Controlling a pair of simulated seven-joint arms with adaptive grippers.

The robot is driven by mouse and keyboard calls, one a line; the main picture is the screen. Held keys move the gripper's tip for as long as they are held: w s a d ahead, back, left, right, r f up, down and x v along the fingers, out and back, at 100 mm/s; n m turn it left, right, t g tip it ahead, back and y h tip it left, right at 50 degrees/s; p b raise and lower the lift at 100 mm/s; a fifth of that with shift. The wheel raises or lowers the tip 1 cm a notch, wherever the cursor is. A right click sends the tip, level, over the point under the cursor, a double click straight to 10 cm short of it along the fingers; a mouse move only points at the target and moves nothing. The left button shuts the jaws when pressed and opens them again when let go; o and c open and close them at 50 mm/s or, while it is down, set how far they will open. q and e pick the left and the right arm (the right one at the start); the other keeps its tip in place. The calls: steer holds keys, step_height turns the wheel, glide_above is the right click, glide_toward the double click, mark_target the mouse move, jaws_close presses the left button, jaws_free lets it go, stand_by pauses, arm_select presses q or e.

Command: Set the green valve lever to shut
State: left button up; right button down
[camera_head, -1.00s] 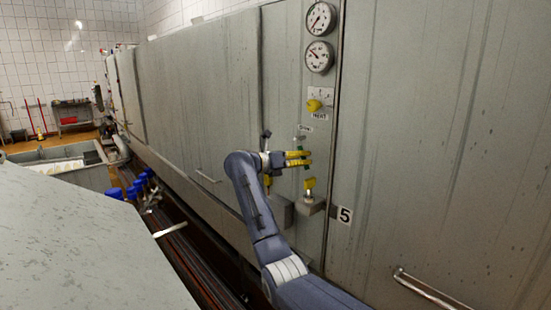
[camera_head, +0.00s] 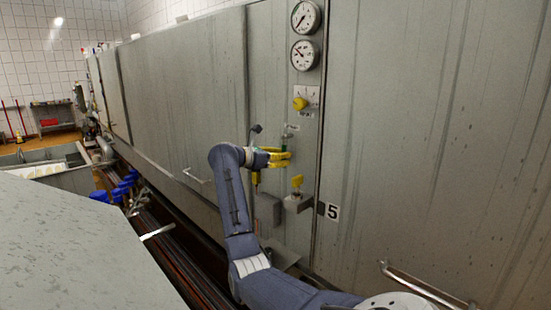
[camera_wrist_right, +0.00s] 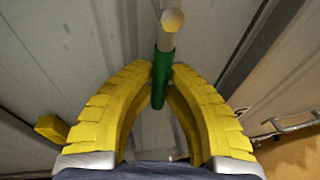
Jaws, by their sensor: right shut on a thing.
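The green valve lever (camera_wrist_right: 161,78) is a short green sleeve on a pale metal stem in the right wrist view. In the head view only a bit of green (camera_head: 284,148) shows at the fingers, below a small label on the grey cabinet panel. My right gripper (camera_wrist_right: 162,72) has its two yellow fingers closed around the sleeve, one on each side. In the head view the right gripper (camera_head: 284,158) is against the panel and partly hides the lever. The lever's exact angle is hard to tell there. My left gripper is not in view.
A yellow knob (camera_head: 300,103) and two round gauges (camera_head: 305,55) are above the lever. A yellow-handled fitting (camera_head: 297,182) is just below right of it. A metal bar handle (camera_head: 425,285) sticks out at lower right. Blue-capped fittings (camera_head: 125,185) line the lower left.

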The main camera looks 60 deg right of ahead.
stand_by(0.3)
steer(key=c, duration=1.4)
jaws_free()
steer(key=shift+o, duration=0.2)
steer(key=v, duration=1.2)
